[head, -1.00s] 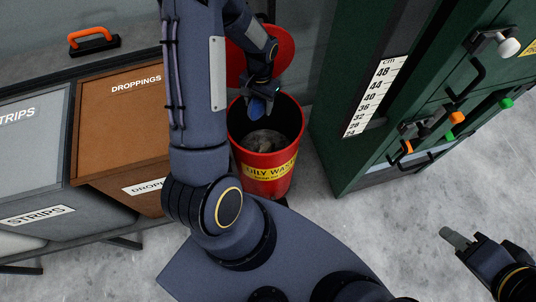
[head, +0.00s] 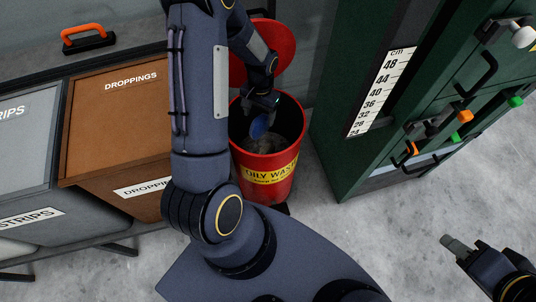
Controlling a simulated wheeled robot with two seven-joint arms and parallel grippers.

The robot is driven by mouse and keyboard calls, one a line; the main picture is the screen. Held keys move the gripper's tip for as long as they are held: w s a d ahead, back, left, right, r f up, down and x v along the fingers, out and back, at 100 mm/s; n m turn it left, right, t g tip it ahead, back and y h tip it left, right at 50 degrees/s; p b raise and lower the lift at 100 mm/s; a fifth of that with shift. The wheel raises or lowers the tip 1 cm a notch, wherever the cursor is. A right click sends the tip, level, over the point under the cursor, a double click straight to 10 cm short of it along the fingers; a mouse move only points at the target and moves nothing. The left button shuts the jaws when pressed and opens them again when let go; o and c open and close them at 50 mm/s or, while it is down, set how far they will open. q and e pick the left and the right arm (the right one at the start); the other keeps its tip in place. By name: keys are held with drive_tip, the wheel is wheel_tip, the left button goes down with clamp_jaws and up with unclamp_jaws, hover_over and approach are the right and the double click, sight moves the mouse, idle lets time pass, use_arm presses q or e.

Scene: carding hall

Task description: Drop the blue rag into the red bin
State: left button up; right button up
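The red bin (head: 283,186) stands on the floor in the middle of the head view, with a yellow oily-waste label. Its round red lid (head: 286,45) is raised behind it. My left gripper (head: 262,108) points down at the bin's mouth, its fingers small and dark. The blue rag (head: 259,126) hangs just below its fingers, inside the outline of the opening, and appears held. Greyish material (head: 266,143) lies inside the bin. My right gripper (head: 456,246) is over bare floor at the lower right, away from the bin; its finger gap does not show.
A brown droppings bin (head: 120,130) and a grey strips bin (head: 28,145) stand at left. An orange handle (head: 88,36) lies behind them. A green machine (head: 345,130) with a scale (head: 382,88), levers and knobs stands close at right. Floor at lower right is clear.

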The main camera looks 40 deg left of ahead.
use_arm(q)
drive_tip(key=shift+o, duration=0.9)
wheel_tip(320, 180, up, 8)
drive_tip(key=shift+w+p, duration=0.45)
drive_tip(key=shift+f, duration=0.1)
drive_tip(key=s+d+r+t+h+p, duration=0.1)
drive_tip(key=s+d+r+t+p, duration=0.1)
drive_tip(key=r, duration=0.7)
drive_tip(key=s+d+r+t+h+p, duration=0.1)
drive_tip(key=s+d+r+p, duration=0.3)
drive_tip(key=s+r, duration=0.5)
drive_tip(key=s+d+r+t+h+p, duration=0.1)
drive_tip(key=s+d+r+t+p, duration=0.2)
drive_tip(key=s+d+r, duration=0.3)
wheel_tip(320, 180, up, 3)
drive_tip(key=shift+d+r+n+t, duration=0.2)
drive_tip(key=shift+d+n+t, duration=0.1)
drive_tip(key=shift+d+t, duration=0.15)
drive_tip(key=shift+s+d+h, duration=0.3)
drive_tip(key=shift+s, duration=0.15)
